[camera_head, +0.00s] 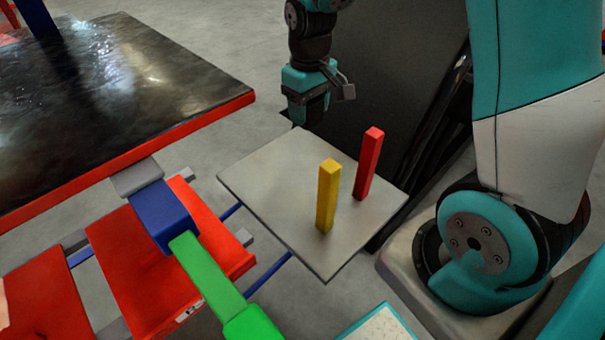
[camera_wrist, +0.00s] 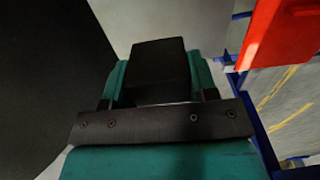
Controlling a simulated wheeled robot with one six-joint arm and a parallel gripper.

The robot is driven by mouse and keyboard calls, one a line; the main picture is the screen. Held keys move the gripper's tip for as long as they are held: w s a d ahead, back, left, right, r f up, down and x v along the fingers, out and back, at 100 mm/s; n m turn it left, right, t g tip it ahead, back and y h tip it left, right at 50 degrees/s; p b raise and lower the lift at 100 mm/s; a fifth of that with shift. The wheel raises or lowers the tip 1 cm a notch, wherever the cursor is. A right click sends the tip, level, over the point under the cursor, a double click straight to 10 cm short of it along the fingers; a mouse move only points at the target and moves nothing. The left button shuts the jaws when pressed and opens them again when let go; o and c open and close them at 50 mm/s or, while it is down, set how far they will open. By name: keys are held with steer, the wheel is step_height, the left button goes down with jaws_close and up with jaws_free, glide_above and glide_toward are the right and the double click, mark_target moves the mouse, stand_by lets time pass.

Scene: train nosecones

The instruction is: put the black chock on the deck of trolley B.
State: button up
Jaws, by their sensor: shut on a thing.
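My gripper (camera_head: 308,108) is in the upper middle of the head view, above and beyond the far corner of a grey plate. In the wrist view its teal fingers (camera_wrist: 160,82) are shut on the black chock (camera_wrist: 158,68), a dark block between them. In the head view I cannot make out the chock clearly against the dark gripper and background. A dark, shiny deck (camera_head: 110,85) with a red edge fills the upper left. No letter is readable, so I cannot tell which thing is trolley B.
The grey plate (camera_head: 270,195) carries an upright yellow bar (camera_head: 327,200) and an upright red bar (camera_head: 368,165). A blue block (camera_head: 163,218) and green bar (camera_head: 208,275) lie over red panels (camera_head: 130,260) at lower left. A dark panel (camera_head: 390,80) stands behind the plate.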

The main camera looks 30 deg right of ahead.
mark_target(307, 183)
step_height(307, 183, down, 19)
steer(key=b, duration=0.3)
steer(key=shift+r, duration=0.1)
steer(key=o, duration=1)
steer(key=shift+o, duration=0.2)
